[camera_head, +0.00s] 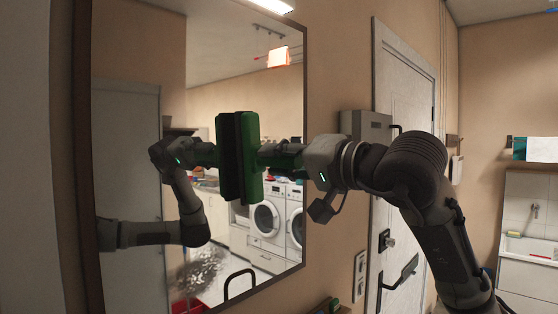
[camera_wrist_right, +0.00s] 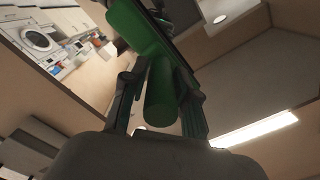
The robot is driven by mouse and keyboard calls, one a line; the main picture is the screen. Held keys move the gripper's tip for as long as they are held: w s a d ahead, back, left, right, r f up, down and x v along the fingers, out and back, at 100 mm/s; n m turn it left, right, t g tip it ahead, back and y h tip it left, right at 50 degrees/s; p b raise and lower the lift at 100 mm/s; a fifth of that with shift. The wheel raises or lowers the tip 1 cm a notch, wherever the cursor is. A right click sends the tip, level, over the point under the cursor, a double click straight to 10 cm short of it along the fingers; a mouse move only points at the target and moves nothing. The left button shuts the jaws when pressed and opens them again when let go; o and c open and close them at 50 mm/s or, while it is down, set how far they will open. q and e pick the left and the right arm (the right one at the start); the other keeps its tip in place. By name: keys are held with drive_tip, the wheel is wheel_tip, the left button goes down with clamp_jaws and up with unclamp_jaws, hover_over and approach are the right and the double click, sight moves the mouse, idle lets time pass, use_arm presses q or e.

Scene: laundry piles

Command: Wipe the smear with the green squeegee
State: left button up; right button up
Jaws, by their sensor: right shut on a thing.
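The green squeegee (camera_head: 251,155) is upright, its head facing the mirror (camera_head: 302,110) on the wall. Its reflection meets it closely, so it is at or very near the glass; I cannot tell if it touches. My right gripper (camera_head: 283,157) is shut on the squeegee's handle. In the right wrist view the green handle (camera_wrist_right: 160,97) lies between the fingers of my right gripper (camera_wrist_right: 160,90). The smear (camera_head: 200,272), a pale speckled patch, is low on the mirror, below and left of the squeegee. The arm at left is my right arm's reflection. My left gripper is not in view.
A dark frame edges the mirror. To the right are a grey wall box (camera_head: 366,124), a white door (camera_head: 394,70) and a sink (camera_head: 526,250). A dark handle-like loop (camera_head: 240,272) shows below the squeegee. White washing machines (camera_head: 266,220) show as reflections.

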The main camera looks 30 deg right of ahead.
drive_tip(key=shift+p+x, duration=0.35)
drive_tip(key=shift+x, duration=0.65)
drive_tip(key=shift+d, duration=0.1)
drive_tip(key=shift+w+d, duration=1.85)
drive_tip(key=shift+d, duration=3.3)
drive_tip(key=shift+s+a+p, duration=0.25)
drive_tip(key=shift+s+a, duration=0.35)
drive_tip(key=shift+a, duration=1.2)
drive_tip(key=shift+s+a+p, duration=0.2)
drive_tip(key=shift+s+a, duration=0.45)
drive_tip(key=shift+a, duration=1.15)
drive_tip(key=shift+s+a+p, duration=0.25)
drive_tip(key=shift+s+a, duration=0.35)
drive_tip(key=shift+a, duration=1.2)
drive_tip(key=shift+d+r, duration=0.1)
drive_tip(key=shift+r, duration=0.25)
drive_tip(key=shift+w+d, duration=1.85)
drive_tip(key=shift+d, duration=3.4)
drive_tip(key=s+a, duration=0.2)
drive_tip(key=a, duration=0.5)
drive_tip(key=shift+s+a+p, duration=0.2)
drive_tip(key=shift+s+p, duration=0.1)
drive_tip(key=shift+p, duration=0.15)
